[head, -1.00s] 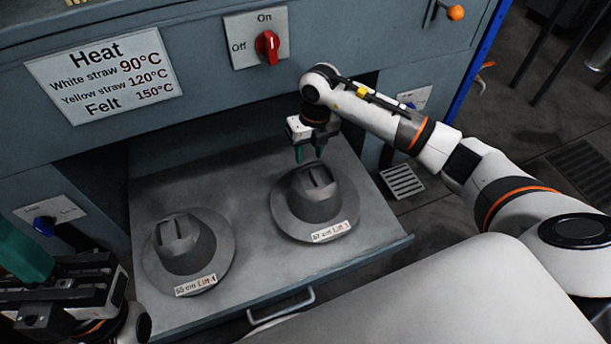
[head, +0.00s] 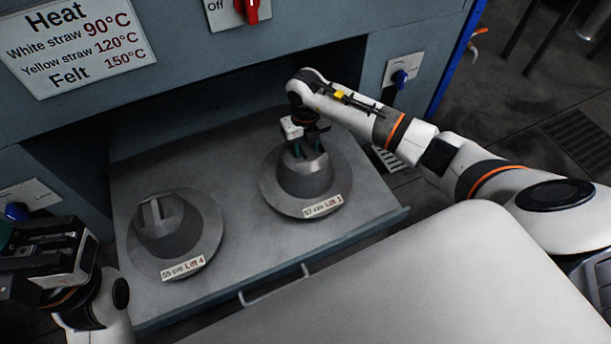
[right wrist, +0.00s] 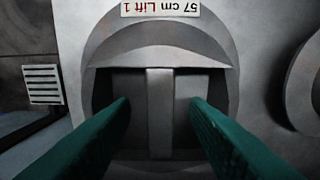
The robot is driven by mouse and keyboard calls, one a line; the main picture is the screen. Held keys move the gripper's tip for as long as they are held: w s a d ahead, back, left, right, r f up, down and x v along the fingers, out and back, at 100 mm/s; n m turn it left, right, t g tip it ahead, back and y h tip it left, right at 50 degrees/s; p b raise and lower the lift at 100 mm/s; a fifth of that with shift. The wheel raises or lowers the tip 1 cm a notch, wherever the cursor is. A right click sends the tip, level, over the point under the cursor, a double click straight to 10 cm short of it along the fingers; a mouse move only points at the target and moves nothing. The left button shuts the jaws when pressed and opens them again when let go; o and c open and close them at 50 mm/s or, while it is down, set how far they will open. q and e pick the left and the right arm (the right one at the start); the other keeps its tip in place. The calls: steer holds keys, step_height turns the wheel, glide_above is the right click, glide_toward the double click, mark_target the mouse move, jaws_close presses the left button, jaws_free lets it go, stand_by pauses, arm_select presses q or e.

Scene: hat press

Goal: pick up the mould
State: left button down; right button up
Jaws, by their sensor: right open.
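Two grey hat-shaped moulds sit on the pulled-out drawer tray (head: 240,235). The mould (head: 307,178) labelled "57 cm Lift 1" is at the right, and the mould (head: 177,232) labelled "55 cm Lift 4" is at the left. My right gripper (head: 308,148) is open at the top of the right mould. In the right wrist view its green fingers (right wrist: 160,115) stand either side of the upright bar in that mould's crown (right wrist: 160,95), with gaps to the bar. My left gripper (head: 40,250) is at the left edge, its fingertips hardly visible.
The blue-grey press (head: 215,60) stands behind the tray, with a heat sign (head: 78,45) and a red switch (head: 248,8). Blue knobs (head: 400,77) flank the opening. A handle (head: 275,287) is on the drawer front. The tray between the moulds is clear.

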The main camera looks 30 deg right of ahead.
steer(key=shift+f, duration=0.4)
steer(key=shift+r, duration=0.1)
steer(key=shift+c, duration=0.3)
jaws_close()
steer(key=shift+w+r, duration=0.1)
